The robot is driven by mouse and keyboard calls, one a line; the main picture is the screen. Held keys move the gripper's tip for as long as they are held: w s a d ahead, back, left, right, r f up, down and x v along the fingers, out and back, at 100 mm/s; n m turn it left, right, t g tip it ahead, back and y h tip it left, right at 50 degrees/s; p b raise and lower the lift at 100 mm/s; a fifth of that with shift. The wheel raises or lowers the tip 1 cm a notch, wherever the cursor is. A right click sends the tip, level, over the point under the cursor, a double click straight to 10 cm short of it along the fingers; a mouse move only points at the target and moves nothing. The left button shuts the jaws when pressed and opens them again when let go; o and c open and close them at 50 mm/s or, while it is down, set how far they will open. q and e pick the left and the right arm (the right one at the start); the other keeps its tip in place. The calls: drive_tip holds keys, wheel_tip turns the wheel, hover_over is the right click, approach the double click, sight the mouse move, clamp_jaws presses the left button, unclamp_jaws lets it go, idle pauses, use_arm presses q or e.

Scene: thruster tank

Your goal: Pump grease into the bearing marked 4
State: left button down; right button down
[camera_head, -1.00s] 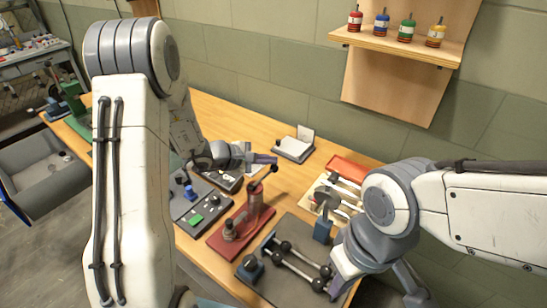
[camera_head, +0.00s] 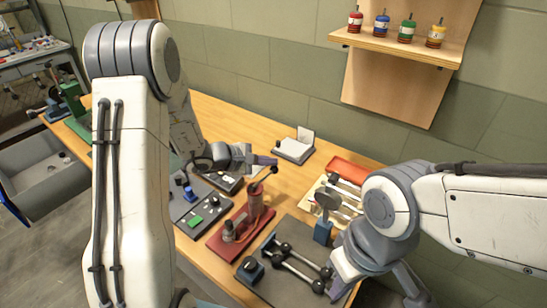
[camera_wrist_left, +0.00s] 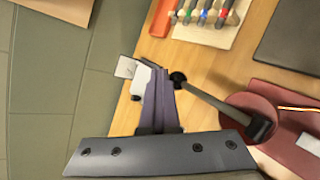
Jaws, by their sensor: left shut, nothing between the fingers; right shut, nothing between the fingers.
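A red hand pump (camera_head: 240,228) with a cylinder and a lever stands on a red base on the bench. The lever's black knob (camera_head: 274,170) is at its upper end. My left gripper (camera_head: 264,160) is shut and empty beside this knob. In the left wrist view, the fingertips of my left gripper (camera_wrist_left: 163,78) are just left of the knob (camera_wrist_left: 178,78), and the lever (camera_wrist_left: 215,102) runs down to the right. I cannot tell whether they touch. My right gripper (camera_head: 343,290) is shut and empty at the dark mat's front. No bearing marked 4 is readable.
A dark mat (camera_head: 290,230) with rods and black balls lies right of the pump. A blue block with a grey disc (camera_head: 322,232) stands behind it. A grey panel with a green button (camera_head: 196,220) lies left. A shelf (camera_head: 395,46) holds several coloured pots.

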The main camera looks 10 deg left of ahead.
use_arm(q)
drive_tip(key=shift+s+a+r+p, duration=0.1)
drive_tip(key=shift+s+r+p, duration=0.1)
drive_tip(key=shift+r+p, duration=0.45)
drive_tip(key=shift+s+a+r+p, duration=0.1)
drive_tip(key=shift+s+r+p, duration=0.15)
drive_tip(key=shift+r, duration=0.8)
drive_tip(key=shift+s+a+r+p, duration=0.15)
drive_tip(key=shift+r+p, duration=0.25)
drive_tip(key=shift+r, duration=0.45)
drive_tip(key=shift+d, duration=0.1)
drive_tip(key=r+p, duration=0.1)
drive_tip(key=s+r, duration=0.1)
drive_tip(key=r, duration=0.1)
drive_tip(key=r+p, duration=0.1)
drive_tip(key=r, duration=0.1)
drive_tip(key=shift+s+a+p, duration=0.15)
drive_tip(key=shift+a+p, duration=0.1)
drive_tip(key=shift+p, duration=0.05)
